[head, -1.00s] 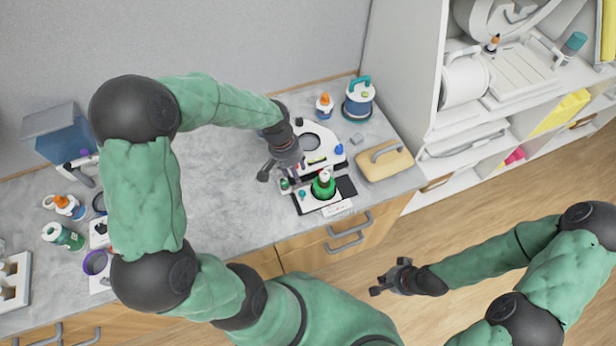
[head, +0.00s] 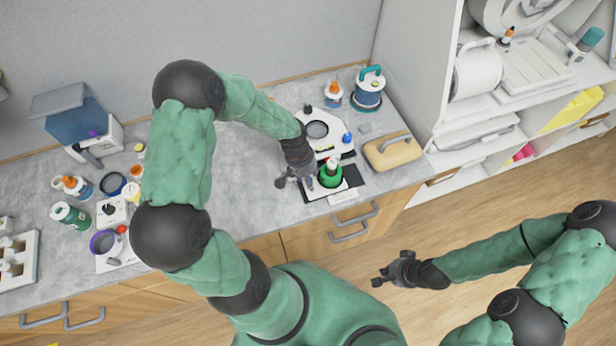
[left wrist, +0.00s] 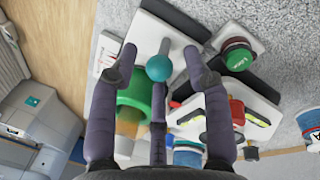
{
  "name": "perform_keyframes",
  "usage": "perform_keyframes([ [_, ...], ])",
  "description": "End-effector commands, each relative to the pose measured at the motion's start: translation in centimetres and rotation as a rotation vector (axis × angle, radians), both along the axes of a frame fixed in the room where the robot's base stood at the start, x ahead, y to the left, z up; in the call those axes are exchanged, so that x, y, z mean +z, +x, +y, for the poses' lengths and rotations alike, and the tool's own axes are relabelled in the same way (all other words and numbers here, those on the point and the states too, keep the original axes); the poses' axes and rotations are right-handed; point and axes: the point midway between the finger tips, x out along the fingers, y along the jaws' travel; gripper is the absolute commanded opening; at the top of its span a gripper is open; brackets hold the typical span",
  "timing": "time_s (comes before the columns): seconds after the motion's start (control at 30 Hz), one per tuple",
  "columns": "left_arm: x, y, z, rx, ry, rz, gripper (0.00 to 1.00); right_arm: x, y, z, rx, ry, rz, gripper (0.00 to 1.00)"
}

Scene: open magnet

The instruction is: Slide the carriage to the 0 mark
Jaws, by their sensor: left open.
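The white device (head: 352,181) stands at the counter's front edge, with a green ring (head: 331,178) on it. In the left wrist view, a teal ball knob (left wrist: 158,68) on a grey stem is between my left gripper's fingers, with the green ring (left wrist: 135,97) beside it. A green button marked LOCK (left wrist: 238,57) sits on a dark round base. My left gripper (head: 288,181) is open over the device's left side; no finger clearly touches the knob. I cannot tell which part is the carriage, nor read a 0 mark. My right gripper (head: 384,276) hangs empty above the floor, fingers apart.
A tan case (head: 388,152) with a handle lies right of the device. Bottles and small devices crowd the left counter. Open counter (head: 245,165) lies left of my gripper.

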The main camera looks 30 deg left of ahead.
Motion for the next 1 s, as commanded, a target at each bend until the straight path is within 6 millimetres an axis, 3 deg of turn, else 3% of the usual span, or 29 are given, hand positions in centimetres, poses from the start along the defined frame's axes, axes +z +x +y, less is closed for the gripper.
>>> perform_keyframes([
  [0.07, 0.0, 0.0, 0.0, 0.000, 0.000, 0.000, 0.49, 0.0, 0.0, 0.0, 0.000, 0.000, 0.000, 0.00],
  [0.23, 0.0, 0.0, 0.0, 0.000, 0.000, 0.000, 0.04, 0.0, 0.0, 0.0, 0.000, 0.000, 0.000, 0.00],
  [0.27, 0.0, 0.0, 0.0, 0.000, 0.000, 0.000, 0.00, 0.0, 0.0, 0.0, 0.000, 0.000, 0.000, 0.00],
  [0.47, 0.0, 0.2, -0.1, -0.001, 0.001, -0.002, 0.00, -0.1, 0.0, 0.0, 0.000, 0.000, 0.000, 0.00],
  [0.7, -0.1, 1.9, -1.6, 0.000, 0.000, -0.003, 0.00, -1.1, 0.0, 0.0, 0.000, 0.000, 0.000, 0.00],
  [0.93, 0.1, 1.8, -1.5, 0.001, 0.000, -0.002, 0.00, -1.0, 0.0, 0.0, 0.000, 0.000, 0.000, 0.00],
  [0.97, 0.1, 1.8, -1.5, 0.001, 0.000, -0.002, 0.31, -1.0, 0.0, 0.0, 0.000, 0.000, 0.000, 0.00],
  [1.0, 0.1, 1.8, -1.5, 0.001, 0.000, -0.002, 0.42, -1.0, 0.0, 0.0, 0.000, 0.000, 0.000, 0.00],
])
